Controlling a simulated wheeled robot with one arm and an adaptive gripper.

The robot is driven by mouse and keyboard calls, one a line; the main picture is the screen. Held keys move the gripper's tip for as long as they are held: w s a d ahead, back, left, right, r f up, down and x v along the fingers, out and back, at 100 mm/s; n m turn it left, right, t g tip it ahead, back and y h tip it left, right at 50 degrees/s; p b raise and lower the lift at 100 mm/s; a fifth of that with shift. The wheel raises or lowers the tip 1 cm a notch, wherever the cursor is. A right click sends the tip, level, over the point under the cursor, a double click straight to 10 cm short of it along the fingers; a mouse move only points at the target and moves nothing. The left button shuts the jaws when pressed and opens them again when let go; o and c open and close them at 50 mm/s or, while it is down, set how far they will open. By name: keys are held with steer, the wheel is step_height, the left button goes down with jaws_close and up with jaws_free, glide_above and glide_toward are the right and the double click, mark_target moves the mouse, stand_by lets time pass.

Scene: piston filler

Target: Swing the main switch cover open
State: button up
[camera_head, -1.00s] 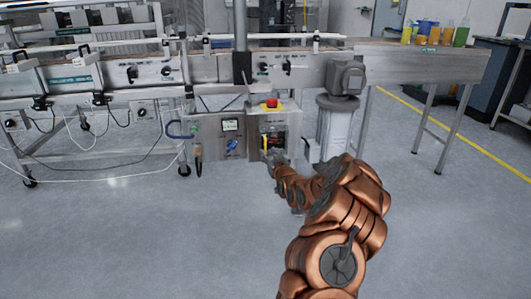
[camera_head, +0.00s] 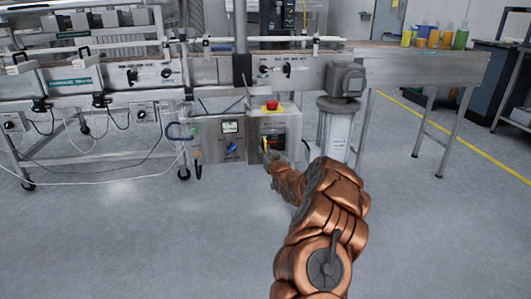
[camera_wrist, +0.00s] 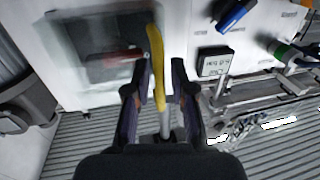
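The main switch cover is a dark see-through panel on the control box; it shows in the head view (camera_head: 279,139) and large in the wrist view (camera_wrist: 85,45). A red switch (camera_wrist: 112,56) shows blurred through it. A yellow upright handle (camera_wrist: 156,65) stands at the cover's edge; it also shows in the head view (camera_head: 266,144). My gripper (camera_wrist: 160,78) has its two fingers apart, one on each side of the handle, with a gap visible on the right. In the head view my gripper (camera_head: 265,155) is small and partly hidden by my arm. I cannot tell whether the cover is ajar.
A red emergency button (camera_head: 271,104) on a yellow base sits above the cover. A panel with a display (camera_head: 230,126) and a blue knob (camera_head: 232,147) is to the left. A grey column (camera_head: 337,125) stands close on the right. The floor in front is clear.

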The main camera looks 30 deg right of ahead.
jaws_close()
steer(key=shift+s+r+y+p, duration=0.1)
steer(key=shift+y+p, duration=0.2)
steer(key=shift+p, duration=0.1)
